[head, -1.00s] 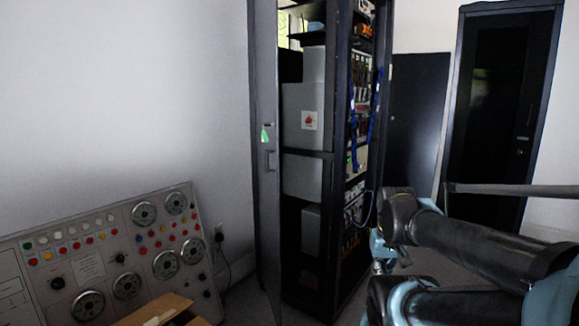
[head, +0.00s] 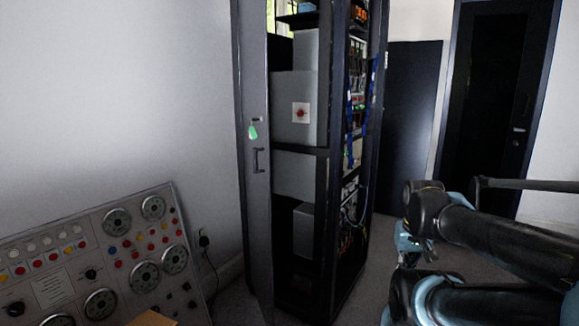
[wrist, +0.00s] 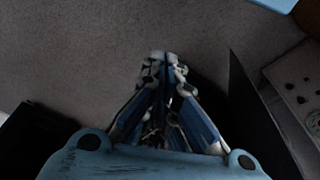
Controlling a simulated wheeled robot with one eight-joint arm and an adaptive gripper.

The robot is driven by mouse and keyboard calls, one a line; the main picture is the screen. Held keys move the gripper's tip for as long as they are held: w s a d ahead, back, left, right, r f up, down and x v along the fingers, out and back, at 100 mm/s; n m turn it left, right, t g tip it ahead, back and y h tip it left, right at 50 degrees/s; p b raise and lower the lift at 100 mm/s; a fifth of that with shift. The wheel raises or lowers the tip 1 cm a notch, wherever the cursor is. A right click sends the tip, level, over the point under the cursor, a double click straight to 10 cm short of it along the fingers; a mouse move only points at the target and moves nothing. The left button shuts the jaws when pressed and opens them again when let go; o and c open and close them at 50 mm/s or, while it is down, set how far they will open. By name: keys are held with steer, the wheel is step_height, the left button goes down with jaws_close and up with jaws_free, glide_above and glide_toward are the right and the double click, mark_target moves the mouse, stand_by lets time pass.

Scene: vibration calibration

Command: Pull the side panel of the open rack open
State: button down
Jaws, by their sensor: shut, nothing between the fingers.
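The open rack (head: 322,165) stands in the middle of the head view, tall and black, with grey boxes and wired equipment inside. Its side panel (head: 255,210) is the narrow grey upright door at the rack's left, with a dark handle (head: 259,160) and a green tag (head: 253,131) above it. The panel stands ajar, seen nearly edge-on. My gripper (wrist: 165,62) is shut and empty in the wrist view, over grey floor. In the head view it hangs low at the right, apart from the rack and the panel; its fingertips are hard to make out there.
A control console (head: 90,255) with dials and coloured buttons stands at the lower left, close to the panel's swing side. A closed dark cabinet (head: 490,110) stands at the back right. Grey floor (head: 378,270) is open right of the rack.

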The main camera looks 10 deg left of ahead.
steer(key=w+a+r+m+g+y, duration=0.25)
steer(key=w+a+r+m, duration=0.25)
steer(key=w+a+r, duration=0.6)
steer(key=w+a+r+m+g+y, duration=0.2)
steer(key=w+a+r+m+y, duration=0.2)
steer(key=w+a+r, duration=0.65)
steer(key=w+a+r+m+g+y, duration=0.1)
steer(key=w+a+r+m, duration=0.15)
steer(key=a, duration=0.35)
steer(key=w+a+r+m+g, duration=0.1)
steer(key=w+a+r, duration=0.1)
steer(key=a+r, duration=0.3)
steer(key=x, duration=1.1)
steer(key=shift+a+r, duration=0.25)
